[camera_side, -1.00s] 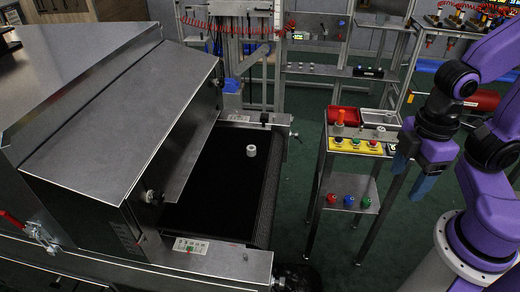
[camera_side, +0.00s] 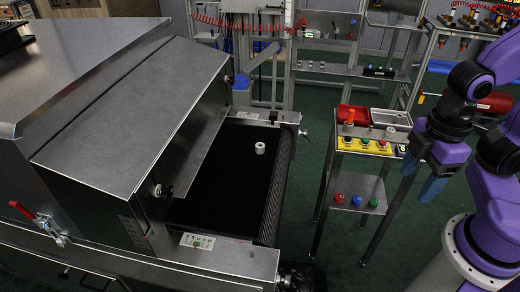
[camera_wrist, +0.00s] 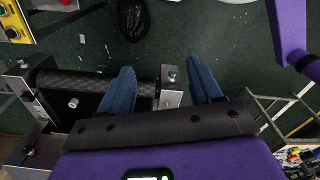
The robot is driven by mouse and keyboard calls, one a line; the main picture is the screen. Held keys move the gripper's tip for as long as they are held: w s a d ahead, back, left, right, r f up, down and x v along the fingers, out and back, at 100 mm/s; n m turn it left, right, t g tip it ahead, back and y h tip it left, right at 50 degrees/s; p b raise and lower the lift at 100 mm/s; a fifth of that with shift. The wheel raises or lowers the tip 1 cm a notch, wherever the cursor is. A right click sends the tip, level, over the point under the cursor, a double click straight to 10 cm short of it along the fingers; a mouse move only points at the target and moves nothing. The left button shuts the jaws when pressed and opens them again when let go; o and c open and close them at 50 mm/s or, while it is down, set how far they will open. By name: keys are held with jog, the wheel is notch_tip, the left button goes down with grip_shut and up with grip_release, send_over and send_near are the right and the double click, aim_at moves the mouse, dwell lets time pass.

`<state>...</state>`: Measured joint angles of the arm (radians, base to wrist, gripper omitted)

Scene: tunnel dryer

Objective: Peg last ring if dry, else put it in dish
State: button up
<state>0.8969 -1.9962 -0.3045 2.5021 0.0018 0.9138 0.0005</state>
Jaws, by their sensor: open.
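A white ring (camera_side: 260,148) sits on the black belt (camera_side: 222,185) at the dryer's mouth; it also shows small in the wrist view (camera_wrist: 73,102). Whether it is dry cannot be told. My gripper (camera_side: 416,176) hangs empty and open beside the stand, well right of the ring. Its blue fingers are spread in the wrist view (camera_wrist: 160,66), with floor between them. On the stand are a red tray (camera_side: 358,111) and a grey tray (camera_side: 391,117); which is the dish is unclear. An orange piece stands by the red tray. A small pale piece lies before the grey tray.
The steel dryer (camera_side: 130,110) fills the left side. The stand has a yellow button panel (camera_side: 364,145) and a lower shelf (camera_side: 357,192) with red, blue and green knobs. Open floor separates belt and stand. A dark bag (camera_wrist: 132,18) lies on the floor.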

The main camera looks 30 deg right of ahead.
dwell(0.3)
jog(key=w+a+r+m, duration=0.1)
jog(key=w+a+m, duration=0.15)
jog(key=w, duration=0.35)
jog(key=w+a+m, duration=0.1)
jog(key=w+a, duration=0.3)
jog(key=w, duration=0.2)
jog(key=m+t, duration=0.2)
jog(key=m, duration=0.7)
send_over(263, 147)
notch_tip(263, 147, down, 20)
jog(key=shift+f, duration=0.1)
jog(key=shift+w+a+f, duration=0.1)
jog(key=shift+w+f, duration=0.1)
jog(key=shift+f, duration=0.7)
jog(key=shift+w+f, duration=0.15)
jog(key=shift+f, duration=0.7)
jog(key=shift+w+a+f, duration=0.1)
jog(key=shift+w+f, duration=0.1)
jog(key=shift+f, duration=0.7)
jog(key=c, duration=1.1)
